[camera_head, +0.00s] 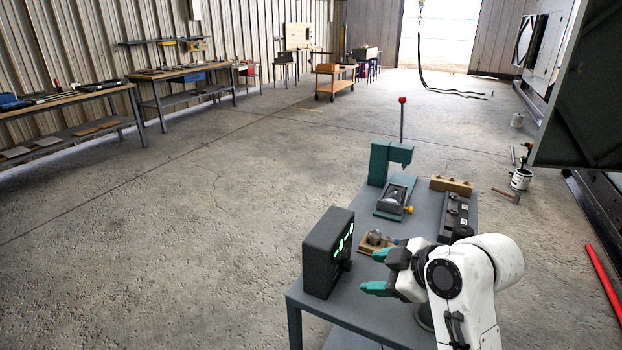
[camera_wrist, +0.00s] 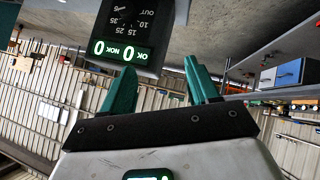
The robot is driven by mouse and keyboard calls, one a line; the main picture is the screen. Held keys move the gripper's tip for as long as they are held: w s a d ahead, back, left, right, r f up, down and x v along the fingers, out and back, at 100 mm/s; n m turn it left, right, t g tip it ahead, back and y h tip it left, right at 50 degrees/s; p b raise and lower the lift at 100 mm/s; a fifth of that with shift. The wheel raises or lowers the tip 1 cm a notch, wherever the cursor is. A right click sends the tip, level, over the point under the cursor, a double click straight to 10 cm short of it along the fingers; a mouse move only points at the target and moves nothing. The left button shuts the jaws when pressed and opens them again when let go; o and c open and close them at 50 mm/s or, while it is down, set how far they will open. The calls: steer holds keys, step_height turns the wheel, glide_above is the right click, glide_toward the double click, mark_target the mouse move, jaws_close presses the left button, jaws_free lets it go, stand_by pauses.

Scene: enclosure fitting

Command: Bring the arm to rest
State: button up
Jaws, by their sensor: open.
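My gripper (camera_head: 376,271) is at the end of my white arm, over the near part of a grey table (camera_head: 378,313) in the head view. Its two teal fingers are apart with nothing between them. In the wrist view the gripper (camera_wrist: 162,88) also shows open and empty. A dark box with a lit green display (camera_head: 328,252) stands on the table to the left of the gripper. The same box (camera_wrist: 133,25) shows upside down in the wrist view, with a dial and "0 OK" and "0 NOK".
On the table are a teal press (camera_head: 388,163) with a red-knobbed lever, a fixture holding a part (camera_head: 395,197), a small wooden block with a metal part (camera_head: 375,241), a dark rail (camera_head: 453,214) and a wooden holder (camera_head: 451,185). Workbenches line the left wall; open floor lies between.

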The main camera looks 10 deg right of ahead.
steer(key=s+f+m+g+h, duration=0.15)
steer(key=s+f+m, duration=0.25)
steer(key=s+f, duration=0.5)
steer(key=s+d+f+m+g+h, duration=0.1)
steer(key=s+d+f+m+g, duration=0.1)
steer(key=s, duration=0.6)
steer(key=s+d+f+m+g+h, duration=0.1)
steer(key=s+d+f+m, duration=0.2)
steer(key=s+f, duration=0.4)
steer(key=s+d+f+m+g+h, duration=0.2)
steer(key=s+f+m, duration=0.2)
steer(key=s, duration=0.7)
steer(key=shift+s+d+f+g, duration=0.2)
steer(key=shift+d+f+g, duration=0.15)
steer(key=shift+f, duration=0.1)
